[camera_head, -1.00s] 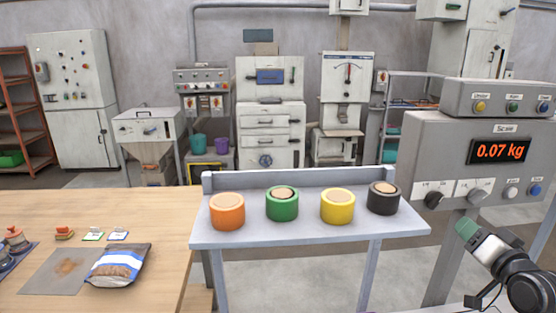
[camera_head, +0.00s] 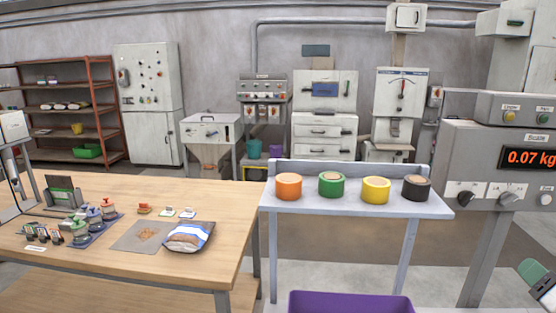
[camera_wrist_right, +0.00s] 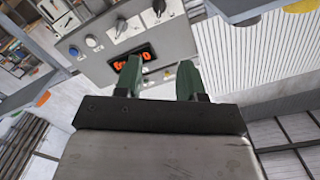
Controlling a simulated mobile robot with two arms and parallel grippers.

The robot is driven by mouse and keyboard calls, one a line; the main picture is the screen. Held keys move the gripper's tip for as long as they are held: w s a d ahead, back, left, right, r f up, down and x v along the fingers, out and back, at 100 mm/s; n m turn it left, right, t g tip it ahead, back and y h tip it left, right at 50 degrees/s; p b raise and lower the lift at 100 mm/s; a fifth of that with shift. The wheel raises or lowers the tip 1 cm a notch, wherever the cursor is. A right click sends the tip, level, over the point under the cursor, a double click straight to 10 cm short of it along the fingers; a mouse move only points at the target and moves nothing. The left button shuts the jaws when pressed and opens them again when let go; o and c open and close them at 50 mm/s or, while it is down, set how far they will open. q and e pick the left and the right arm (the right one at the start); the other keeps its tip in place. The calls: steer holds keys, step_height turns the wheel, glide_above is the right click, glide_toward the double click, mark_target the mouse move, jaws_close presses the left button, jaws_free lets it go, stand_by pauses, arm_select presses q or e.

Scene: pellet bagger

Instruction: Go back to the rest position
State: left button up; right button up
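My right gripper (camera_head: 532,272) shows only partly at the lower right edge of the head view, in front of the scale's stand. In the right wrist view its two green fingers (camera_wrist_right: 158,80) are apart with nothing between them. Behind them in that view is the grey scale panel (camera_wrist_right: 140,40) with knobs and a lit orange display. My left gripper is not in view.
A grey shelf (camera_head: 360,203) holds orange, green, yellow and black round containers. A wooden table (camera_head: 100,265) at left carries a filled bag (camera_head: 189,236), a grey mat and small stamps. A purple bin (camera_head: 350,303) is on the floor below the shelf. Floor shows between table and scale.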

steer(key=s+a+f+n+g+y, duration=0.1)
steer(key=s+a+f+n+g, duration=0.15)
steer(key=a+f, duration=0.5)
steer(key=s+a+f+n+g+y, duration=0.15)
steer(key=a+f+g, duration=0.3)
steer(key=f, duration=0.55)
steer(key=s+a+f+n+g, duration=0.3)
steer(key=s+a+f+g, duration=0.1)
steer(key=s+a, duration=0.45)
steer(key=s+a+f+n+g, duration=0.25)
steer(key=s+a+f, duration=0.35)
steer(key=s, duration=0.4)
step_height(320, 180, down, 26)
steer(key=s+a+g, duration=0.1)
steer(key=g, duration=0.1)
steer(key=s+d+f+g, duration=0.1)
steer(key=s+d+f, duration=0.1)
steer(key=s+f, duration=1.2)
steer(key=shift+s+d+f+h, duration=0.2)
steer(key=shift+s+d+h, duration=0.15)
steer(key=shift+s, duration=0.55)
